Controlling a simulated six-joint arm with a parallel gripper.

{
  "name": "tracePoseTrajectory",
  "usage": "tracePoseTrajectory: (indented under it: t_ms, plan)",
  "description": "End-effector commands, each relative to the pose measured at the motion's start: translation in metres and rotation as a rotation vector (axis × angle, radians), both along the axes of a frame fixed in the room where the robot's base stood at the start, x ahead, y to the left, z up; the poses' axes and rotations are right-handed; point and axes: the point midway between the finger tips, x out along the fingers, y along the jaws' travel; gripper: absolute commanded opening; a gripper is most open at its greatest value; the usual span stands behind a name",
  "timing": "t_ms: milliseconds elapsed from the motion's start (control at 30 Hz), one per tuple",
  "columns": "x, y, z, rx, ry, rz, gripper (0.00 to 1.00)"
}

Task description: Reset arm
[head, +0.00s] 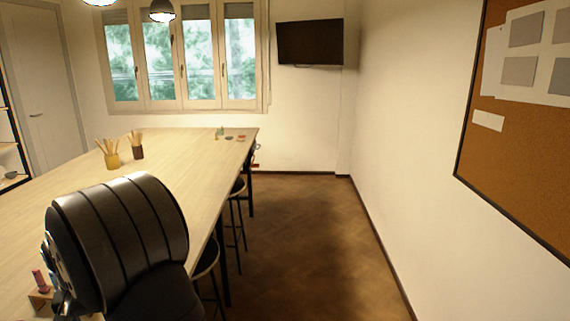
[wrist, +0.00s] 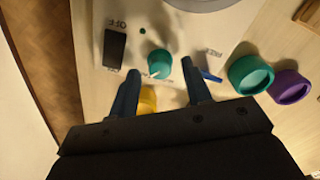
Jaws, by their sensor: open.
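In the wrist view my gripper (wrist: 161,68) is open, its two dark blue fingers spread apart with nothing held. A teal knob (wrist: 158,64) with a white pointer shows between and beyond the fingertips, on a pale panel (wrist: 178,36) with printed lettering. A yellow object (wrist: 148,98) shows between the fingers, closer to the gripper body and partly hidden by it. In the head view a dark, rounded part of my arm fills the lower left, and my fingers cannot be made out there.
The panel has a black switch (wrist: 115,48) and a small blue piece (wrist: 210,75). A teal cup (wrist: 250,75) and purple cup (wrist: 290,86) stand right. The long table (head: 180,165) holds brush pots (head: 112,160) farther back; stools (head: 237,190) line its right side.

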Motion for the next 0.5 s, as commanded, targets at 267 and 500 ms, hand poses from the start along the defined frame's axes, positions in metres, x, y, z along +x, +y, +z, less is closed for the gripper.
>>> tracePoseTrajectory:
  t_ms: [267, 500]
  plan:
    - [0.001, 0.001, 0.049, 0.004, -0.003, -0.001, 0.45]
    - [0.000, 0.001, 0.098, 0.004, -0.003, -0.001, 0.45]
